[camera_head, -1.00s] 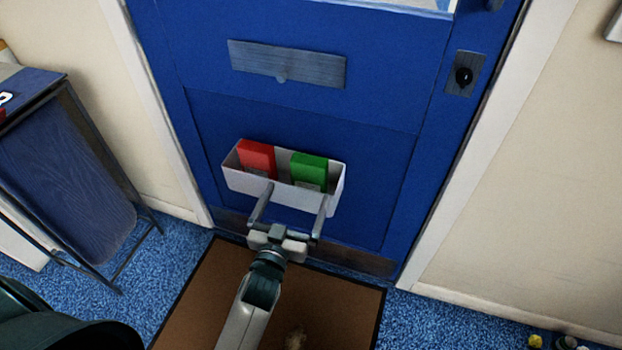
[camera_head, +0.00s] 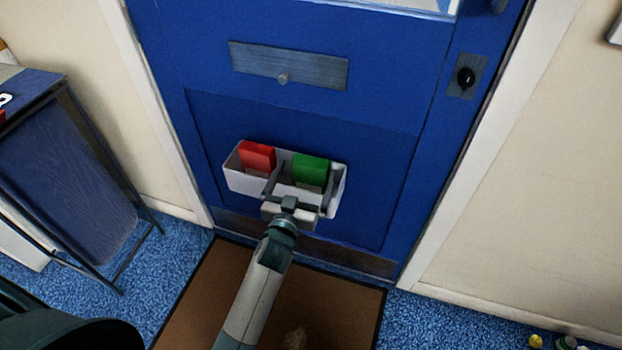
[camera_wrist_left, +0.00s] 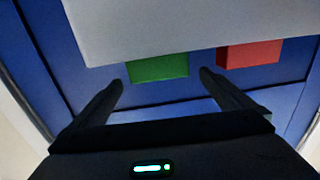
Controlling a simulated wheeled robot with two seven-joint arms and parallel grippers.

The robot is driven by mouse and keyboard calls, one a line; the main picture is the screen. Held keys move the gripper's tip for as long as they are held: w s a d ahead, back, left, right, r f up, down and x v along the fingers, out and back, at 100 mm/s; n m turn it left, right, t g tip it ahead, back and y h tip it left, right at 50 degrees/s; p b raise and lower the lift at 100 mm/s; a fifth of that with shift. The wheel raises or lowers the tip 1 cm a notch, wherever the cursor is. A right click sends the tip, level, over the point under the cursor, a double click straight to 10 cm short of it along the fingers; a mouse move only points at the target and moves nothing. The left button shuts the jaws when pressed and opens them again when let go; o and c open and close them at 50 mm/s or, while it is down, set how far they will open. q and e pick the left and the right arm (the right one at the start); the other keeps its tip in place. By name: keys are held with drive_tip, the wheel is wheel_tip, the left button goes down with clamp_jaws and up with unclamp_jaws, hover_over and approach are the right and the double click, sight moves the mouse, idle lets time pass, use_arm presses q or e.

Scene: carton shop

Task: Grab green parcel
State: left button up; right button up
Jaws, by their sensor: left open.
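The green parcel (camera_head: 311,170) stands upright in the right half of a white open-topped bin (camera_head: 242,183) on the blue door. A red parcel (camera_head: 257,156) stands in the bin's left half. My left gripper (camera_head: 308,173) is open, with its two fingers spread either side of the green parcel, apart from it. In the left wrist view the green parcel (camera_wrist_left: 158,68) shows between the open fingers (camera_wrist_left: 160,80), with the red parcel (camera_wrist_left: 249,54) to its right. The bin's wall (camera_wrist_left: 190,25) hides part of both parcels there. My right gripper is not in view.
The blue door (camera_head: 300,110) has a metal letter plate (camera_head: 288,66) above the bin and a lock (camera_head: 466,76) at right. A brown mat (camera_head: 330,285) lies below. A dark-framed table or cabinet (camera_head: 65,180) stands at left. Small items lie on the carpet at lower right.

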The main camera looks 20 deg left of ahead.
sight(309, 167)
use_arm(q)
drive_tip(key=shift+w, duration=0.5)
drive_tip(key=w, duration=0.4)
drive_tip(key=shift+d+f, duration=0.1)
drive_tip(key=shift+f, duration=0.05)
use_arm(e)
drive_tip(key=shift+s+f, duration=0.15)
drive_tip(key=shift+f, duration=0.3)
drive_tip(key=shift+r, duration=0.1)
use_arm(q)
drive_tip(key=c, duration=1.6)
